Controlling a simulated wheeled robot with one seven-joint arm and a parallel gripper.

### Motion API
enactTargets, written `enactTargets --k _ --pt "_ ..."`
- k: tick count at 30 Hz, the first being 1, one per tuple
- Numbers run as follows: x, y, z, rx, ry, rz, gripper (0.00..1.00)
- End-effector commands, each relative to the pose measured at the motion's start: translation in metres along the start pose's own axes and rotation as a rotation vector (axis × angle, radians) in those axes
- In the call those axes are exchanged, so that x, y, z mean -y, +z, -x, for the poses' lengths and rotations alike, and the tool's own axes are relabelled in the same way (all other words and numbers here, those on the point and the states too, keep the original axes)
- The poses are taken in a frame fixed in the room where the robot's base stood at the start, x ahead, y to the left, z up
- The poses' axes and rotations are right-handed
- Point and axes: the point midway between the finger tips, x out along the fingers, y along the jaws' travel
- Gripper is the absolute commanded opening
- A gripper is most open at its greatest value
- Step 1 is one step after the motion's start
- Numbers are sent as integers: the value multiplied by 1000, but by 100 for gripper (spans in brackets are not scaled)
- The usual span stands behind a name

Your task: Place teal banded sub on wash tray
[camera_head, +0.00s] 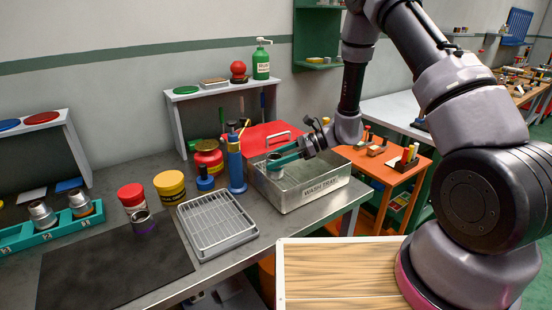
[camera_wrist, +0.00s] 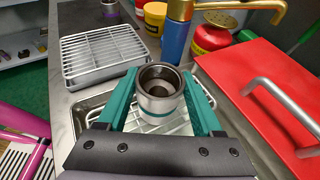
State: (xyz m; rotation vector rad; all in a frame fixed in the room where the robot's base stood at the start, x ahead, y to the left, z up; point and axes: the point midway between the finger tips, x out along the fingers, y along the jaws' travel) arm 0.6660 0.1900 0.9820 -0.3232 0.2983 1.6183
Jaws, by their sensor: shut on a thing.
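The teal banded sub (camera_wrist: 158,104) is a short, upright silver metal ring-shaped piece with a dark open bore and a teal band low on its side. My gripper (camera_wrist: 160,84) has its teal fingers shut on it from both sides. In the head view, my gripper (camera_head: 279,158) reaches in from the right and holds the sub (camera_head: 273,164) at the left end of the wash tray (camera_head: 314,194). The tray is a metal pan with a wire grid inside. I cannot tell whether the sub's base touches the grid.
A grey wire rack (camera_head: 217,224) lies left of the tray. A purple-banded sub (camera_head: 143,224) stands on a dark mat (camera_head: 110,268).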

Motion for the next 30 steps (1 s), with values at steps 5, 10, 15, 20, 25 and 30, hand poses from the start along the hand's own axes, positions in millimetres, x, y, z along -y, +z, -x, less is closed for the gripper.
enactTargets --k 5,10,15,20,25,30 --pt "0 -2 -1 0 0 -1 97" --pt "0 -2 -1 0 0 -1 97" --pt "0 0 0 0 0 0 97" --pt "1 1 18 0 -4 -1 97" --pt "2 1 55 0 -6 -1 97" --pt "1 1 90 0 -5 -1 97"
